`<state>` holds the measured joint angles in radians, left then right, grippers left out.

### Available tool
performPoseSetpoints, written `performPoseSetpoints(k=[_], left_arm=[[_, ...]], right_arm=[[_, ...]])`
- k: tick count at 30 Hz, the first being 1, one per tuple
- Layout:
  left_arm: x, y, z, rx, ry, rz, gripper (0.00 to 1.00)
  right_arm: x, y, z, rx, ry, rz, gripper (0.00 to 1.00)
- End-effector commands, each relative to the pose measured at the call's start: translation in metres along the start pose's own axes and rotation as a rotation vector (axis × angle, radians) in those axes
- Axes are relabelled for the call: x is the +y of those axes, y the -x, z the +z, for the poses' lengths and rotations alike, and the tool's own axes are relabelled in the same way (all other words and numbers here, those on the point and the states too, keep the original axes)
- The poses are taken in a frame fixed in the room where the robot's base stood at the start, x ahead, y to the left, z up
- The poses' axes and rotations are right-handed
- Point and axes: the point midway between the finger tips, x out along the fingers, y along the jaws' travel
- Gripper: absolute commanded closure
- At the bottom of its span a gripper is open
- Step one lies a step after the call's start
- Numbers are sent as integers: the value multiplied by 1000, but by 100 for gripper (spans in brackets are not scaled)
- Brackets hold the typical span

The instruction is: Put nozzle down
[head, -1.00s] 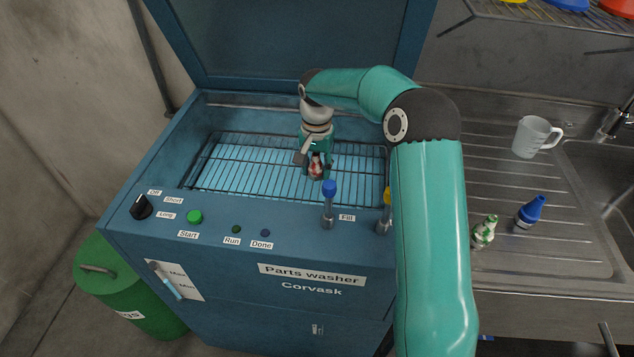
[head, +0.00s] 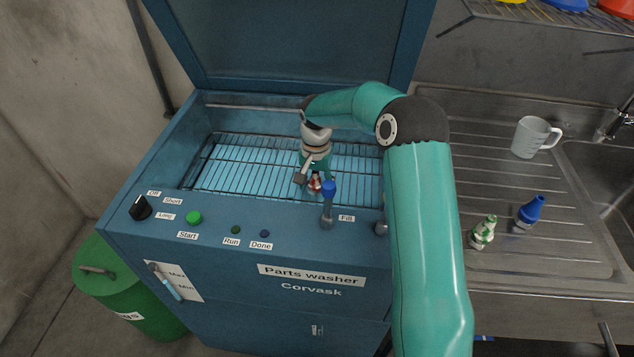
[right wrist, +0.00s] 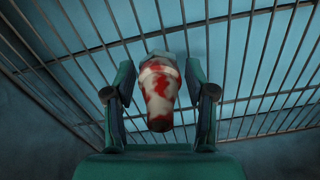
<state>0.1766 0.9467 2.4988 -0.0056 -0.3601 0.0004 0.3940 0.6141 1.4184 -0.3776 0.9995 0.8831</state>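The red-and-white splattered nozzle (head: 315,183) is inside the parts washer, at the front part of its wire rack (head: 235,160). My right gripper (head: 316,176) reaches down over it. In the right wrist view the nozzle (right wrist: 159,92) lies between the two fingers (right wrist: 160,85), with a narrow gap on each side, so the gripper looks open around it. The wire rack is right behind the nozzle there; I cannot tell for sure whether they touch. In the head view the blue-topped fill valve partly hides the nozzle. My left gripper is not in view.
The blue-topped valve (head: 328,205) stands on the washer's front panel, close to my gripper. The raised lid (head: 300,40) is behind. Left rack is clear.

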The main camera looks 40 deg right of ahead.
Motion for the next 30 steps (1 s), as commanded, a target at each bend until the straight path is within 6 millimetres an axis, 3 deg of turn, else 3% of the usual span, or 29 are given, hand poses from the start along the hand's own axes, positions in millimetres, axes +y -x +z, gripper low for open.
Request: performPoseSetpoints(k=[14,17,30], left_arm=[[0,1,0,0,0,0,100],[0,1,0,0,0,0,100],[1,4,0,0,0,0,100]], right_arm=[[0,7,0,1,0,-1,33],[0,19,-1,2,0,-2,33],[0,103,-1,2,0,-2,33]])
